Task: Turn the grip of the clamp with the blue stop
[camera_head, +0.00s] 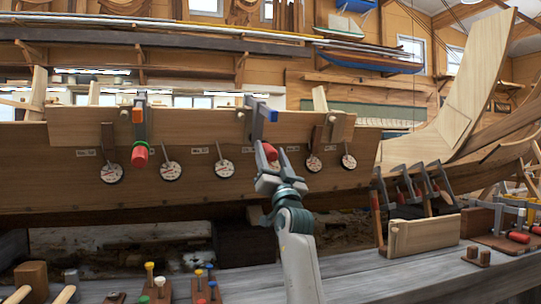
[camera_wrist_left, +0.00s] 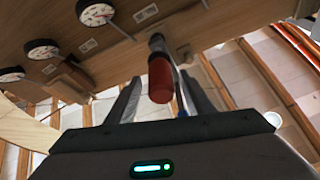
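The clamp with the blue stop (camera_head: 272,115) hangs on the light plank along the hull. Its red grip (camera_head: 270,152) points down at the lower end of the screw. My left gripper (camera_head: 267,178) is just below this grip, fingers pointing up at it. In the left wrist view the red grip (camera_wrist_left: 160,80) shows between the two spread fingers (camera_wrist_left: 158,95), with a gap at least on its left side. The fingers look open; I cannot tell whether either touches the grip. My right gripper is not in view.
Another clamp with an orange stop (camera_head: 137,115) and red grip (camera_head: 140,155) hangs further left. Several round dials (camera_head: 223,169) line the hull below the plank. The grey bench (camera_head: 370,277) carries clamps, wooden blocks (camera_head: 424,235) and pegs.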

